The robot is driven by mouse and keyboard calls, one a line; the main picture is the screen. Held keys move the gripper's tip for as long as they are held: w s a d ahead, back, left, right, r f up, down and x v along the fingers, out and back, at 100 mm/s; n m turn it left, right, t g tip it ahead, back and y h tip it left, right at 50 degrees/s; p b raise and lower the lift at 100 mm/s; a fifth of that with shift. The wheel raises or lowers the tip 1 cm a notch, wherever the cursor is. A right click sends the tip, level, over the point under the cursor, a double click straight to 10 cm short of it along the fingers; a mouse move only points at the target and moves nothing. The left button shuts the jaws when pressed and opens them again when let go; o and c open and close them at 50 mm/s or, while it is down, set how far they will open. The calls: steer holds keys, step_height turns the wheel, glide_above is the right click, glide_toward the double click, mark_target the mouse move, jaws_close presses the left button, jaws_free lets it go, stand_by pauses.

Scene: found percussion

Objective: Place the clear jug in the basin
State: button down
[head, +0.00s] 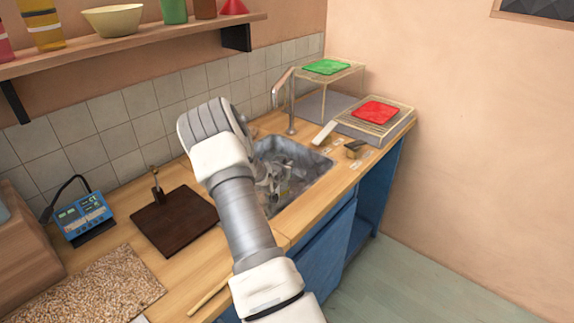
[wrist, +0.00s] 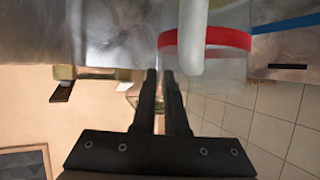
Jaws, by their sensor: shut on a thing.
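The clear jug (wrist: 228,62) shows in the wrist view as a see-through body with a red band, just beyond my fingertips. A pale, rounded upright bar crosses in front of it, perhaps its handle. My gripper (wrist: 159,74) has its two black fingers close together at the jug's left edge, shut on it; the exact grip spot is unclear. In the head view my arm hides most of the gripper. The basin (head: 318,160) is a grey metal sink set in the wooden counter, with cluttered, partly clear shapes inside that I cannot separate.
A tap (head: 291,110) stands behind the basin. To its right are a wire rack with a green sponge-like pad (head: 327,67) and a red pad (head: 376,112). A dark board (head: 174,220) and a blue meter (head: 84,217) lie left. A shelf (head: 130,40) runs above.

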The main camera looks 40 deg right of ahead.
steer(key=shift+r, duration=0.1)
steer(key=c, duration=0.9)
jaws_free()
steer(key=shift+c, duration=0.2)
